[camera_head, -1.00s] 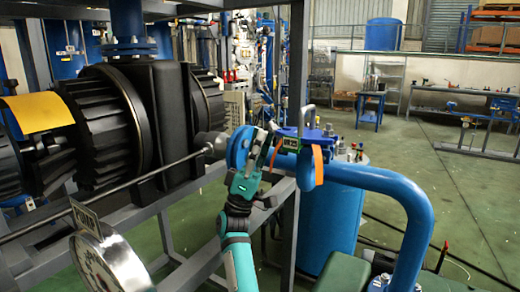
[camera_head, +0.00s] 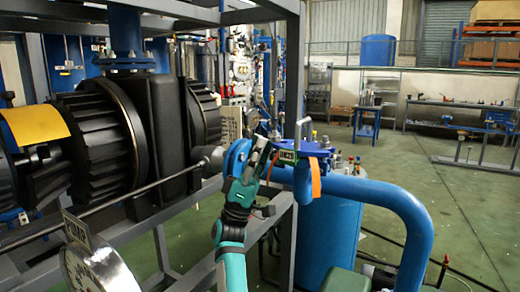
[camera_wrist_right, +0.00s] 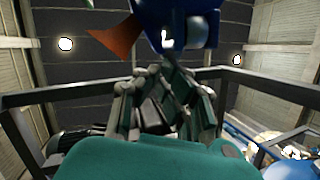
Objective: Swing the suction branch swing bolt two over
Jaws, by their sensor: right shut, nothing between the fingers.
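The suction branch is a thick blue pipe (camera_head: 392,198) that bends down at the right in the head view. Its blue flanged end (camera_head: 305,148) carries a small dark label and an orange strip (camera_head: 315,178). My right gripper (camera_head: 267,150) is shut and empty, its dark fingers pointing up just left of the label. In the right wrist view its green-grey fingers (camera_wrist_right: 168,95) lie below a blue fitting (camera_wrist_right: 182,22) with a small pale metal part. I cannot tell whether they touch, nor make out swing bolt two clearly. My left gripper is not in view.
A black ribbed machine (camera_head: 95,135) and a grey steel frame (camera_head: 290,75) stand close on the left. A pressure gauge (camera_head: 98,272) is at the bottom left. A blue tank (camera_head: 328,235) stands below the pipe. Open green floor lies to the right.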

